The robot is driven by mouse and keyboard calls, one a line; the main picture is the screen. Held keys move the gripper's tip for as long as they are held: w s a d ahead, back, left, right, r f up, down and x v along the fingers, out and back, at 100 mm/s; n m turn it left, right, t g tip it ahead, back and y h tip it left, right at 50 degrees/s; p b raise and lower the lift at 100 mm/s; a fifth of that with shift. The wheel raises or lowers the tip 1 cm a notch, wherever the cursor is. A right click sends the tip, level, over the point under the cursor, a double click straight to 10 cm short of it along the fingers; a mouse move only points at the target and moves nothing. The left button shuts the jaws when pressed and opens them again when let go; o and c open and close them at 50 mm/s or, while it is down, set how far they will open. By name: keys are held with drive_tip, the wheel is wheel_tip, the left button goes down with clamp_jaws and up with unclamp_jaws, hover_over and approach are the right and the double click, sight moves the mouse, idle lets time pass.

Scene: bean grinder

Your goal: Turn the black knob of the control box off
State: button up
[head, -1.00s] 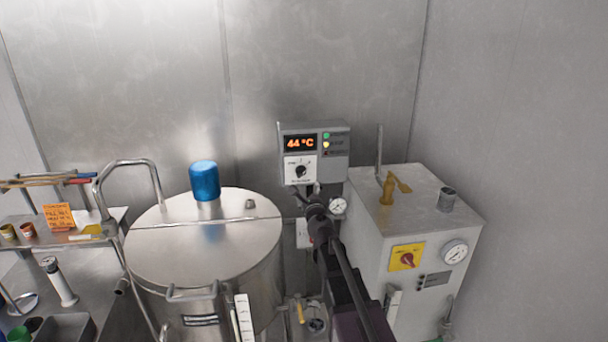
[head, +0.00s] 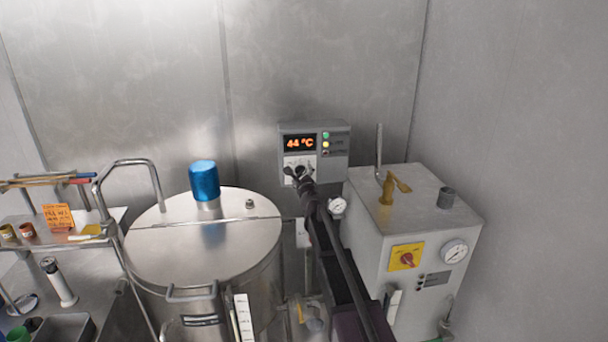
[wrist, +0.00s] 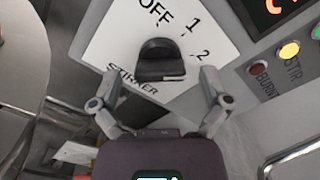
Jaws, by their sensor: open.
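The grey control box (head: 336,151) is on the back wall, with an orange display reading 44 °C. Its white dial plate (wrist: 112,42) is marked OFF, 1, 2 and STIRRER in the wrist view. The black knob (wrist: 160,62) sits in the middle of that plate. I cannot tell for sure which mark it points to. My gripper (wrist: 158,88) is open, its fingertips on either side of the knob's lower part, with gaps showing. In the head view my gripper (head: 296,172) is in front of the dial and hides most of the knob.
Green and yellow lamps (wrist: 288,51) are to the right of the dial. A steel tank (head: 205,250) with a blue cap stands on the left. A white machine (head: 420,210) with a red switch and a gauge stands on the right.

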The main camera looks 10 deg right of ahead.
drive_tip(key=shift+w, duration=0.55)
